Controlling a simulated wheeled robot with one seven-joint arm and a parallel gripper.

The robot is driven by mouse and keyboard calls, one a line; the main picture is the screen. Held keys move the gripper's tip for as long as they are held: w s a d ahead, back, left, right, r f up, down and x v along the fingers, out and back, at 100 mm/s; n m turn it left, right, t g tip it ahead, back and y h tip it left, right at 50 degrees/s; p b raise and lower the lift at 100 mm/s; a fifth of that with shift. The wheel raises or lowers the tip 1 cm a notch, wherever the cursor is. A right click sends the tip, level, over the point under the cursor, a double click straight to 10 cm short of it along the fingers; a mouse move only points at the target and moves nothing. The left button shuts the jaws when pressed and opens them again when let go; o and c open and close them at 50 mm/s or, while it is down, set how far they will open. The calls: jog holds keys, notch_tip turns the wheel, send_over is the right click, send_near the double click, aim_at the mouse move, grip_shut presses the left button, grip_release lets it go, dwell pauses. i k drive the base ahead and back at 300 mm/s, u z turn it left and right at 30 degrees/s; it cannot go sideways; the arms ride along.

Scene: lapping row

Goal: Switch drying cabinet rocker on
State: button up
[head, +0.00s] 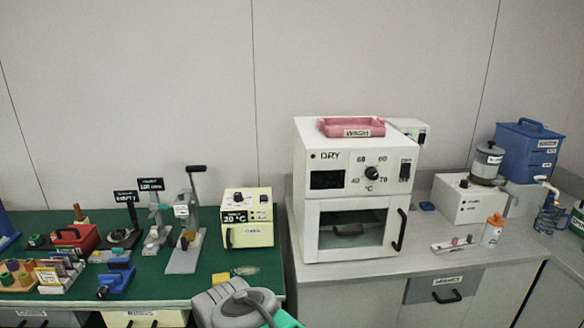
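The drying cabinet (312,185) is a white box marked DRY on the grey counter right of centre. Its front panel has a dark display (327,180), a round black temperature knob (372,173) with numbers around it, and a black rocker (404,171) at the upper right. Which way the rocker is tipped is too small to tell. The display looks dark. The cabinet's windowed door (350,228) is shut, with a black handle (400,230) on its right. A grey and teal part of my arm shows at the bottom, left of the cabinet; my gripper is not in view.
A pink tray marked WASH (352,128) sits on the cabinet. Space before the panel looks clear.

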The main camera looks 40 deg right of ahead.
aim_at(405, 170)
jog(key=u, duration=0.15)
jog(key=k, duration=0.1)
jog(key=z, duration=1.75)
